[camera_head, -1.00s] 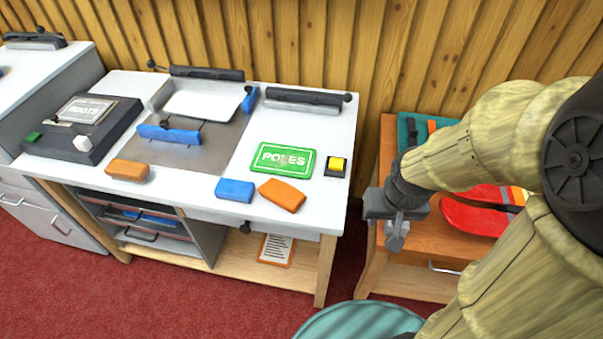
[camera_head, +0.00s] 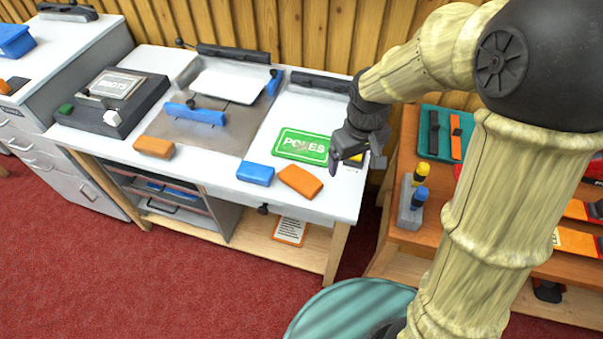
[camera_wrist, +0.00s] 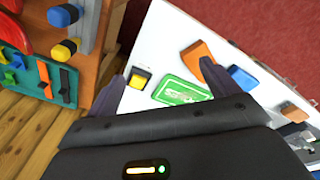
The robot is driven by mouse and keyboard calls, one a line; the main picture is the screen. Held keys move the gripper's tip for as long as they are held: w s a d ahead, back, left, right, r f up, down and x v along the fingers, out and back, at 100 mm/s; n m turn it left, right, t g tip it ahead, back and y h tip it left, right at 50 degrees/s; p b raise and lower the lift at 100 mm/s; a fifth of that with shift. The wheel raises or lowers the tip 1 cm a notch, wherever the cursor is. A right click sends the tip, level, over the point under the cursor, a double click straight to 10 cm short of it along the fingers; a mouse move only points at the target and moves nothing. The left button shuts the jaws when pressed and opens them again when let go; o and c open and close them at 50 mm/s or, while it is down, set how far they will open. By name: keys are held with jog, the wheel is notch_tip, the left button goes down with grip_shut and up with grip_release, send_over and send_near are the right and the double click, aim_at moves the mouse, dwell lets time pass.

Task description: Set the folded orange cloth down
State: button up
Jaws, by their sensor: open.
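Two folded orange pieces lie flat on the white bench (camera_head: 230,170); I cannot tell which is the task's cloth. One orange piece (camera_head: 300,181) is near the front right, beside a blue folded piece (camera_head: 255,174). The other orange piece (camera_head: 154,147) is farther left at the front edge. My gripper (camera_head: 346,160) is open and empty above the bench's right edge, right of the nearer orange piece. In the wrist view the nearer orange piece (camera_wrist: 200,53) shows close to the right finger, and the farther one (camera_wrist: 294,112) shows at the right.
A green "POLES" card (camera_head: 301,145) and a yellow-topped black block (camera_wrist: 140,77) lie near my gripper. A press (camera_head: 108,101) and a blue bar (camera_head: 194,115) stand left. A wooden side table (camera_head: 399,240) holds a grey stand (camera_head: 411,203) and teal tray (camera_head: 440,139).

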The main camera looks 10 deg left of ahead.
jog(key=w+a+r+n+p, duration=0.1)
jog(key=w+a+n, duration=0.1)
jog(key=a, duration=0.4)
jog(key=w+a+r+n+g+p, duration=0.1)
jog(key=a+r+n, duration=0.1)
jog(key=a, duration=0.4)
jog(key=shift+w+a+r+n+p, duration=0.2)
jog(key=shift+w+n+p, duration=0.15)
jog(key=shift+n, duration=0.35)
send_over(301, 178)
notch_tip(301, 178, down, 12)
jog(key=shift+d+f, duration=0.1)
jog(key=shift+f, duration=0.05)
jog(key=shift+f, duration=0.1)
notch_tip(301, 178, down, 5)
jog(key=shift+p, duration=0.55)
jog(key=c, duration=1.2)
